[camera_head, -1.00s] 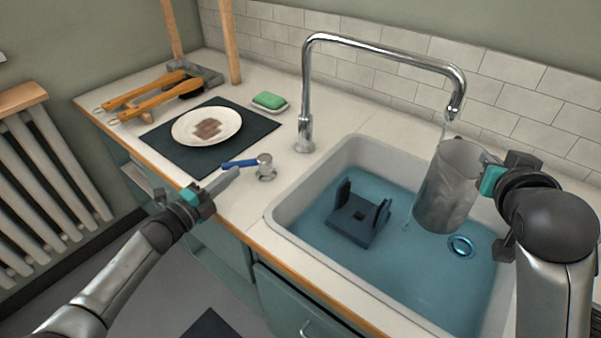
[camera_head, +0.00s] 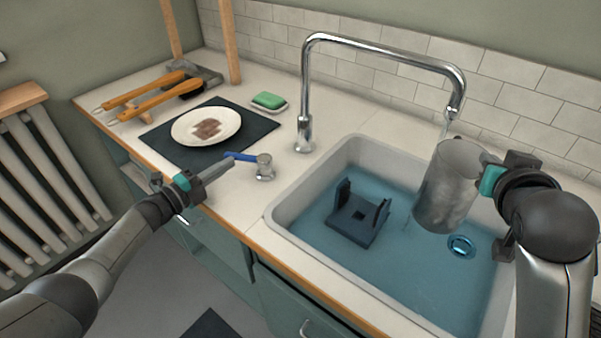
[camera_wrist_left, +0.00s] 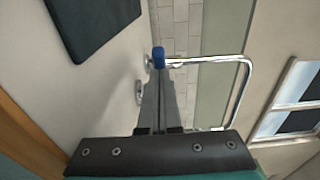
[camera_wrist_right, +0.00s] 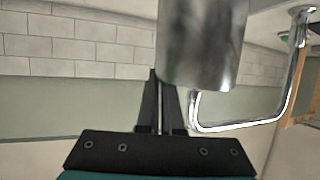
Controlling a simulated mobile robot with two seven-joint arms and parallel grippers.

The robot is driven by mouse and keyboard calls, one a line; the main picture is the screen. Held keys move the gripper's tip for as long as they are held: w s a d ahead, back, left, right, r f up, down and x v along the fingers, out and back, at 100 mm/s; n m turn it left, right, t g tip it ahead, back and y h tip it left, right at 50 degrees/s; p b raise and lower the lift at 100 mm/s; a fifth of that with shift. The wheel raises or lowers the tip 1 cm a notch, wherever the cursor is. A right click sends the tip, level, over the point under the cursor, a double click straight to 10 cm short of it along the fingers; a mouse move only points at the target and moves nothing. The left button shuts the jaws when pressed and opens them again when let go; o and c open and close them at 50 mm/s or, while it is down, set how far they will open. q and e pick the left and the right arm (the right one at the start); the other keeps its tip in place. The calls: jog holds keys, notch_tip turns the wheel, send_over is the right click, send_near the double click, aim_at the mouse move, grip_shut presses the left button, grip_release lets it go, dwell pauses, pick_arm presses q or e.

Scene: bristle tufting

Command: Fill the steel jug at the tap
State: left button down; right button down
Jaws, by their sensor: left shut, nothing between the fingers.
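The steel jug (camera_head: 446,195) hangs nearly upright over the sink, its mouth under the spout of the chrome tap (camera_head: 456,95). A thin stream of water (camera_head: 444,129) runs from the spout toward the jug's mouth. I cannot tell the water level inside. My right gripper (camera_head: 487,172) is at the jug's right side, apparently shut on its handle, which is hidden. In the right wrist view the jug (camera_wrist_right: 203,45) is just beyond the fingers. The blue tap lever (camera_head: 238,156) points left from its metal base (camera_head: 264,167). My left gripper (camera_head: 230,164) is shut and empty, its tips at the lever.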

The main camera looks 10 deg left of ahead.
pick_arm(q)
jog(key=shift+s, duration=0.1)
pick_arm(e)
jog(key=shift+r, duration=0.1)
dwell(0.3)
pick_arm(q)
jog(key=shift+s+a+f, duration=0.1)
jog(key=shift+s, duration=1.05)
jog(key=shift+s+a, duration=0.1)
jog(key=shift+s, duration=0.85)
jog(key=s+a, duration=0.6)
jog(key=a, duration=0.1)
jog(key=shift+a, duration=0.25)
pick_arm(e)
jog(key=w+a, duration=0.1)
jog(key=w, duration=0.7)
jog(key=shift+w, duration=0.25)
jog(key=shift+s, duration=0.15)
